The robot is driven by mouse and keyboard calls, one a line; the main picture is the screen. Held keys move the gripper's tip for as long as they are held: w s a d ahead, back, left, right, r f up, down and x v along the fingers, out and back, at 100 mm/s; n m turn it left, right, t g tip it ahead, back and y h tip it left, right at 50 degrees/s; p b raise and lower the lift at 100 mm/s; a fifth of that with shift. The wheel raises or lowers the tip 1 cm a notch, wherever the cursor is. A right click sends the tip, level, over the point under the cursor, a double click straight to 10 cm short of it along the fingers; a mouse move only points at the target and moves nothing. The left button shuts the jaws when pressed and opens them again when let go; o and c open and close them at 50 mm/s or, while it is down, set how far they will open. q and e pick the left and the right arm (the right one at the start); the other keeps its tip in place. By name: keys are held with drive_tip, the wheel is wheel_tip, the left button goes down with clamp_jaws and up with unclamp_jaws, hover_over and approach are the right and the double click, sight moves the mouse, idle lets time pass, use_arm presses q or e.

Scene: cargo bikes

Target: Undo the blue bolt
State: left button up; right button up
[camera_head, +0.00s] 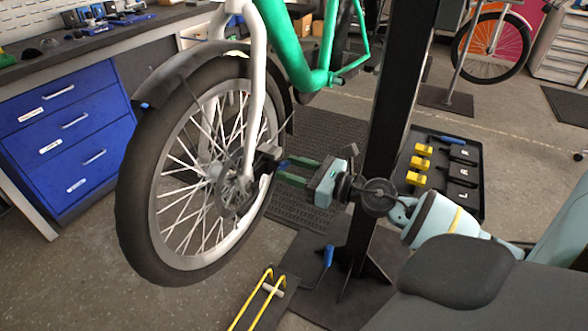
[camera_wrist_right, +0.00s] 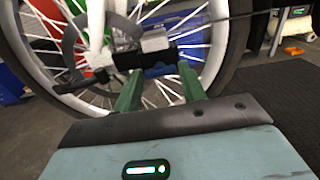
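The green bike's front wheel (camera_head: 205,170) stands upright at the left of the head view. A small blue piece (camera_head: 146,105) shows on the edge of its dark mudguard (camera_head: 180,75); I cannot tell whether it is the blue bolt. No other blue bolt is clear. My right gripper (camera_head: 285,170) points left at the wheel hub, its green fingers close to a dark part (camera_head: 268,158) there. In the right wrist view my right gripper (camera_wrist_right: 160,88) has its fingers apart, with the dark hub part (camera_wrist_right: 145,57) at or just beyond the tips. My left gripper is out of view.
A black post (camera_head: 395,110) stands right behind my right gripper. A blue-handled tool (camera_head: 328,256) and a yellow-handled tool (camera_head: 258,300) are below it. A black tray (camera_head: 470,165) holds yellow and black pieces. A blue drawer cabinet (camera_head: 70,130) stands at the left.

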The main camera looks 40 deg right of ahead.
drive_tip(key=o, duration=0.3)
drive_tip(key=b+v, duration=0.2)
drive_tip(key=v, duration=0.5)
drive_tip(key=shift+s+d, duration=0.15)
drive_tip(key=shift+s, duration=0.2)
idle(0.4)
